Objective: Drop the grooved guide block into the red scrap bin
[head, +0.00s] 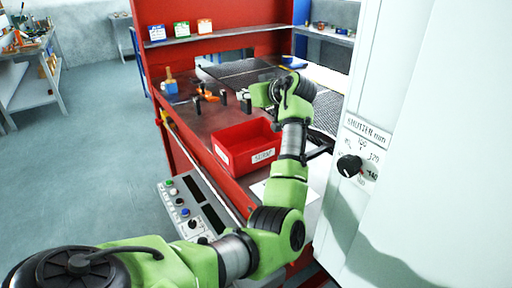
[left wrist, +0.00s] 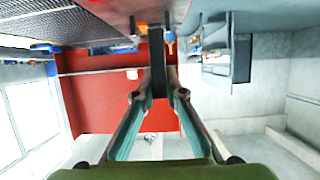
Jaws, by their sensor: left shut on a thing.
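My left gripper (head: 247,97) is above the red worktop, behind the red scrap bin in the head view. In the left wrist view its two fingers (left wrist: 158,92) are closed on a dark, upright block (left wrist: 157,65), seen edge-on. I take this for the grooved guide block; its groove cannot be made out. The red scrap bin (head: 232,138), with a white label on its front, stands open near the front edge of the worktop. My left forearm passes to its right. My right gripper is not in view.
Dark upright pieces and an orange tool (head: 208,95) stand on the worktop (head: 183,112) left of the gripper. A dark mesh belt (head: 240,72) runs behind. A control panel (head: 194,212) is in front, and a pale cabinet (head: 400,140) with a knob stands close on the right.

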